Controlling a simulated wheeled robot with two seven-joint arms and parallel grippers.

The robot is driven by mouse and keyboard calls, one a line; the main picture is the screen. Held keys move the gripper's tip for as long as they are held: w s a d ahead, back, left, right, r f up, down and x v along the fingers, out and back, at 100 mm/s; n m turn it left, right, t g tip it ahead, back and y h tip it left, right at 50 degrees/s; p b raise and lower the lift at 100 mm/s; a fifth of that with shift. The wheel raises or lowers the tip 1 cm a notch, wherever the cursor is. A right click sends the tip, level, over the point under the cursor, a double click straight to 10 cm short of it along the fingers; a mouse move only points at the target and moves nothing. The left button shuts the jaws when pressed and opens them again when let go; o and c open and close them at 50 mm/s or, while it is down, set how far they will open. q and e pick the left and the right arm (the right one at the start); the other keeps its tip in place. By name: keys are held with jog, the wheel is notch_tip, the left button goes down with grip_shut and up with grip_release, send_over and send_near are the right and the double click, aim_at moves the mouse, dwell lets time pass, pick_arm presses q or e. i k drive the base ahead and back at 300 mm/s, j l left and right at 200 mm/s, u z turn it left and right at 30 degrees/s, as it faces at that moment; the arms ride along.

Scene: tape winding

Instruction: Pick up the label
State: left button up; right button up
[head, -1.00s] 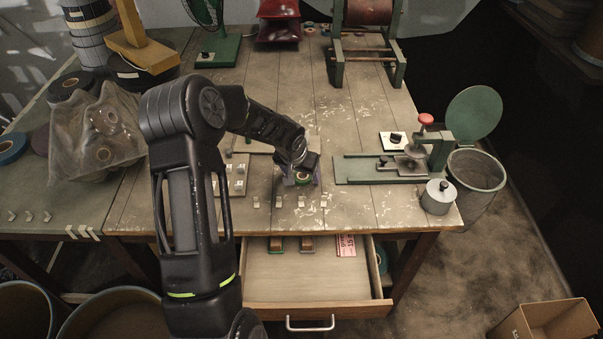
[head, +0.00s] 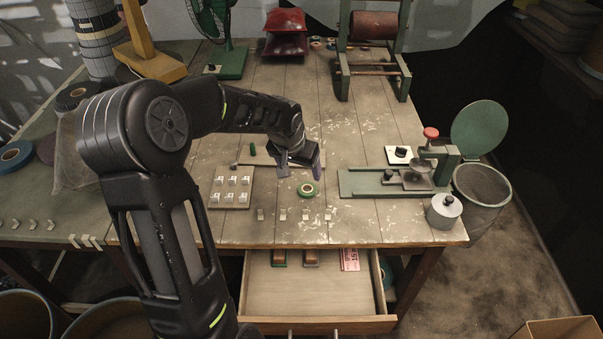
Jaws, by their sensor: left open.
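A pink printed label (head: 350,259) lies at the back right of the open drawer (head: 310,288) under the front of the workbench. My left gripper (head: 300,168) is open and empty, above the middle of the bench top, behind and above the drawer. My right gripper is not in view.
Several small pale pieces (head: 284,214) line the bench front. A green-based press (head: 370,183) and a lidded metal pot (head: 444,211) stand at right. The drawer's front half is empty.

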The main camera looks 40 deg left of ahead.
aim_at(242, 198)
jog(key=k+l, duration=0.75)
jog(key=l, duration=0.2)
